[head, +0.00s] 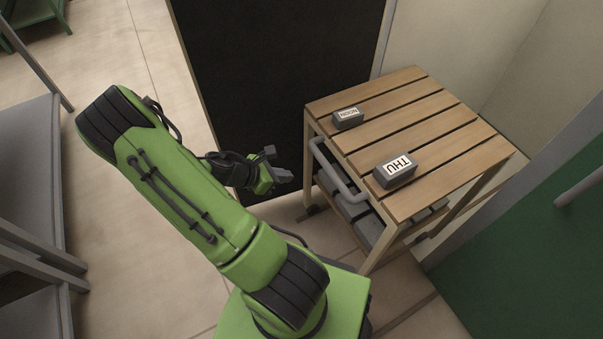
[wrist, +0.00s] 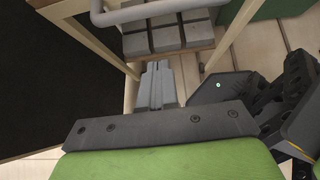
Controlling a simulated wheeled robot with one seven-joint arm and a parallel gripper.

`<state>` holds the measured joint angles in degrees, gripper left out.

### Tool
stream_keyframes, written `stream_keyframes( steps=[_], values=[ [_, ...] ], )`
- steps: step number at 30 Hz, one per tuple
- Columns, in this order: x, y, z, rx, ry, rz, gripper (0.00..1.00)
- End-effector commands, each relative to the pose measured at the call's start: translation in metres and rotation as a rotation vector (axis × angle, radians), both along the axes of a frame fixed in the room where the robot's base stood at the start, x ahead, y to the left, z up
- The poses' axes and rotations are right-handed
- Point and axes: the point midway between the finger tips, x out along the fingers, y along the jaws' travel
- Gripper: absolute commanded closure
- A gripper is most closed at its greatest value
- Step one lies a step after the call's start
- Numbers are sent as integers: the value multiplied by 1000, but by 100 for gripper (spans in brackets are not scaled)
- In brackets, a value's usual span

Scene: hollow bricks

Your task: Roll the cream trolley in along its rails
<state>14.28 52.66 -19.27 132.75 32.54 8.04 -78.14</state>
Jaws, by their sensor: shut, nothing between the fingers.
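The cream trolley (head: 310,130) has a slatted wooden top (head: 425,125) and stands right of centre in the head view. A grey bar handle (head: 335,172) is on its near left side; it also shows at the top of the wrist view (wrist: 150,12). Grey hollow bricks (head: 365,225) lie on its lower shelf, seen too in the wrist view (wrist: 168,38). My gripper (head: 284,176) is shut and empty, just left of the handle and apart from it; its fingers point toward the trolley in the wrist view (wrist: 157,75). The rails are not clearly seen.
Two grey blocks, marked NOON (head: 348,118) and THU (head: 395,170), sit on the trolley top. A black panel (head: 275,75) stands behind, a cream wall (head: 450,45) and a green panel (head: 540,250) to the right. Grey furniture (head: 30,160) is at far left; floor is clear between.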

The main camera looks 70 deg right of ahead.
Motion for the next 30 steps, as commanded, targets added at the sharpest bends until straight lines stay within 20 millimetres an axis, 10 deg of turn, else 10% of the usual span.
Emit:
stream_keyframes(
  steps=[12,30],
  values=[
    [-47,-50,-63,1,-2,-8,100],
    [-69,-78,-50,1,-5,-4,100]
  ],
)
